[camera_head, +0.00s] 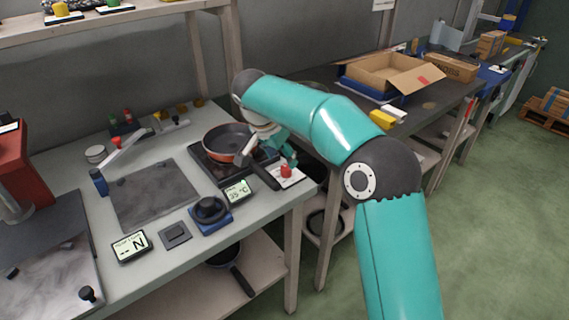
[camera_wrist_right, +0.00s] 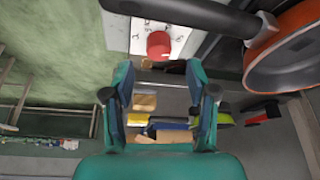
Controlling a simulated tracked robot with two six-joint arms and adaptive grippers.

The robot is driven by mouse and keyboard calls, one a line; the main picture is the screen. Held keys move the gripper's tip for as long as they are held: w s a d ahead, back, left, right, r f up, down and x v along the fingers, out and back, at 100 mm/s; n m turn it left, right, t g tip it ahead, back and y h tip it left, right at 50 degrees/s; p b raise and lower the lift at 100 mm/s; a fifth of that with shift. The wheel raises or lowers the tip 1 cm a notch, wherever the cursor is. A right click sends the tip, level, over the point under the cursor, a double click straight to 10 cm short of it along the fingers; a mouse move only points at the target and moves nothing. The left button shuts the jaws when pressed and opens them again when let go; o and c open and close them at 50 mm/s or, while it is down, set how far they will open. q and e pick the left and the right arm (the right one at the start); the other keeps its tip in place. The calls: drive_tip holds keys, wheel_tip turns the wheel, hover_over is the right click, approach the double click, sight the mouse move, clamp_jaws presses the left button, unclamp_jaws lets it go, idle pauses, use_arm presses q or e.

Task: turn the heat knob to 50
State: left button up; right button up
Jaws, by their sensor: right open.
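The red heat knob (camera_head: 286,171) sits on a white dial plate (camera_head: 294,180) at the right end of the workbench. In the right wrist view the knob (camera_wrist_right: 158,44) lies just beyond my fingertips, roughly centred between them. My right gripper (camera_head: 289,158) is close to the knob, open and empty; its spread fingers also show in the right wrist view (camera_wrist_right: 160,68). A small display (camera_head: 238,192) beside the hotplate shows a °C reading that looks like 55, though the digits are small. My left gripper is not in view.
An orange pan (camera_head: 225,143) stands on the black hotplate (camera_head: 207,165); its dark handle (camera_head: 266,177) reaches close to the knob. A blue device with a black top (camera_head: 210,213) and a force display (camera_head: 131,246) stand nearer the front edge.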

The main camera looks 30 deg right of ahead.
drive_tip(key=v, duration=0.7)
drive_tip(key=shift+s, duration=0.1)
